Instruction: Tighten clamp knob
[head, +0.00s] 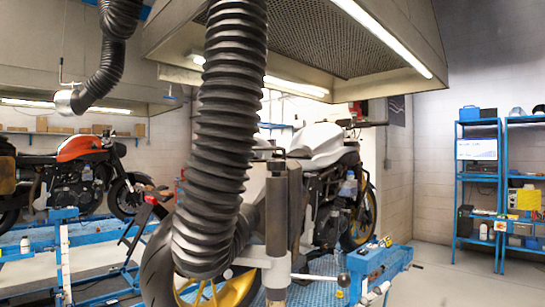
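A round black knob (343,280) sits at the end of a thin light bar, low in the head view and right of centre. It is beside a blue clamp block (366,262) on the stand that carries the white motorcycle (318,145). I cannot tell whether this is the clamp knob or how tight it is. Small yellow and green parts (388,241) show on the blue block. Neither of my grippers is in view. A large black ribbed hose (222,130) hides much of the motorcycle's near end.
An orange motorcycle (82,150) stands on a blue lift (40,235) at the left. An extraction hood (310,45) hangs above. Blue shelves (480,190) with a monitor and boxes stand at the right. Grey floor (450,285) is clear at front right.

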